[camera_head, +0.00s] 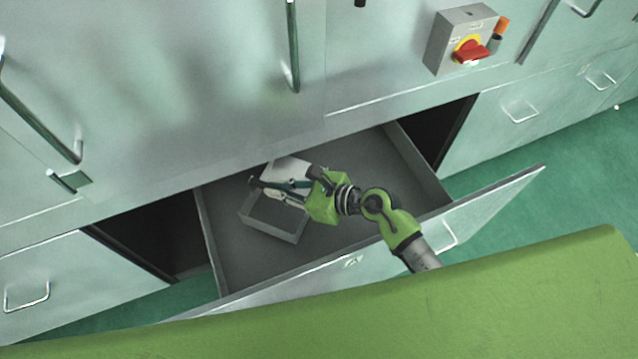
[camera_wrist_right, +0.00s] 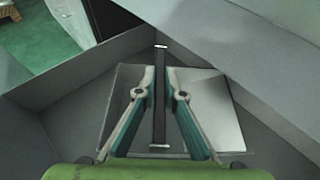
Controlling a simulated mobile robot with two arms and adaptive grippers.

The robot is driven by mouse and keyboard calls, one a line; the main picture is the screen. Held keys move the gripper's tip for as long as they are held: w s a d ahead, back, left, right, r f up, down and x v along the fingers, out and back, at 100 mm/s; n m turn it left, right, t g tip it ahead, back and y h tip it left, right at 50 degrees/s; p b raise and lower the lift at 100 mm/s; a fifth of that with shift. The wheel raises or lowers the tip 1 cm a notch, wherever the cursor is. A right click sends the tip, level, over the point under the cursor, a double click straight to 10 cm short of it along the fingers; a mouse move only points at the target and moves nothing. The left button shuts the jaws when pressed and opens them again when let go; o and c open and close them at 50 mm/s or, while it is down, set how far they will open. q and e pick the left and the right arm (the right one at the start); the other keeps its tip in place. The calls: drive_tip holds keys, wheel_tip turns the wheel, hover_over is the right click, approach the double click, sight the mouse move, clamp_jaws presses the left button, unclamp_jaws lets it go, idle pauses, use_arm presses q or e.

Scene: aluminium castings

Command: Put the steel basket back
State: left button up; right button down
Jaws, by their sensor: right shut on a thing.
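The steel basket (camera_head: 271,231) is a grey, open-topped box in the pulled-out drawer (camera_head: 330,238). It sits left of the drawer's middle, turned at an angle to the drawer walls. Whether it rests on the drawer floor or hangs just above it I cannot tell. My right gripper (camera_head: 281,190) reaches in from the right over the drawer front and is shut on the basket's upper edge. In the right wrist view my right gripper's fingers (camera_wrist_right: 161,82) close on a thin dark wall, seen from above. The fingers hide part of the basket. My left gripper is not in view.
A bright, flat pale surface (camera_head: 293,168) shows beside the gripper. The drawer's right part (camera_head: 400,165) is empty. Dark openings flank the drawer. Closed drawers with handles (camera_head: 520,112) and a red rotary switch (camera_head: 470,52) are on the cabinet. A green surface (camera_head: 400,310) fills the foreground.

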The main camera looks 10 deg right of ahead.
drive_tip(key=w+d+f, duration=0.2)
drive_tip(key=d+f, duration=0.1)
drive_tip(key=d, duration=0.8)
drive_tip(key=shift+w+f, duration=0.15)
drive_tip(key=shift+f, duration=0.05)
drive_tip(key=shift+a+f, duration=0.1)
drive_tip(key=shift+f, duration=0.1)
drive_tip(key=c, duration=2.1)
unclamp_jaws()
drive_tip(key=shift+c, duration=0.2)
